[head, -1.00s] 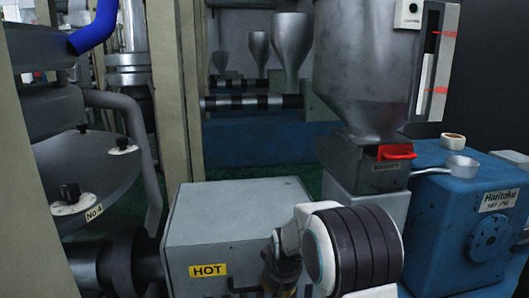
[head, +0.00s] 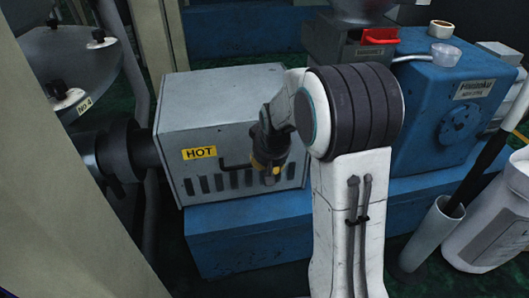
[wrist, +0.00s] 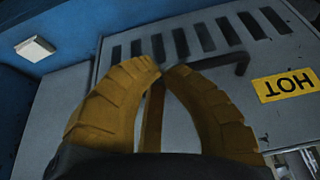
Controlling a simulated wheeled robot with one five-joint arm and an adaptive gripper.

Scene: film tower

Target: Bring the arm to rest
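My arm, white with a dark ribbed joint, rises in the lower middle of the head view and bends over to the left. My gripper (head: 271,169) hangs in front of the grey box marked HOT (head: 225,110).
A blue machine (head: 430,110) with a red-handled slide (head: 379,36) stands right of my arm. A white bucket (head: 490,225) and a grey tube (head: 432,236) stand at the lower right. A beige post (head: 60,190) and a round plate labelled No 4 (head: 70,65) are at the left.

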